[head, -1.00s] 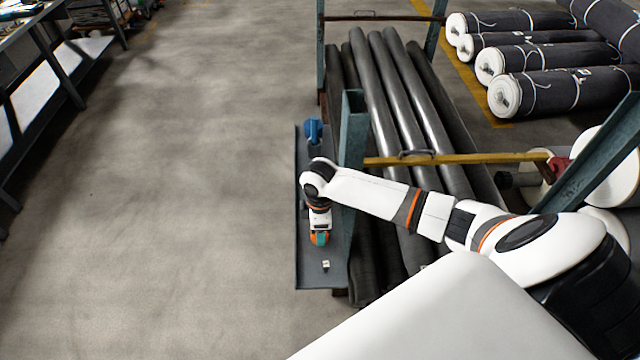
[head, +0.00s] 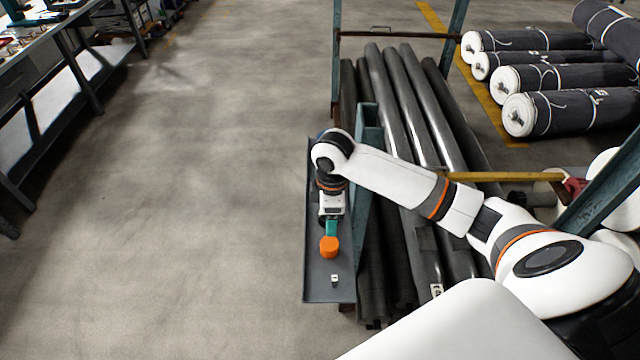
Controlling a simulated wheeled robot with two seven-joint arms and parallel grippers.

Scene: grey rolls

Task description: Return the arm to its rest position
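My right arm reaches in from the right in the head view. Its gripper (head: 331,228) hangs over a narrow grey shelf (head: 318,287) beside the rack. An orange object (head: 330,247) is on or just above the shelf, right by the teal fingertips. I cannot tell whether the fingers touch it or how far they are apart. My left gripper is not in view.
A small white item (head: 335,279) lies on the shelf near its front end. A rack post (head: 367,150) and long dark rolls (head: 405,100) stand right of the shelf. Wrapped rolls (head: 570,110) lie farther right. The floor (head: 190,200) to the left is open.

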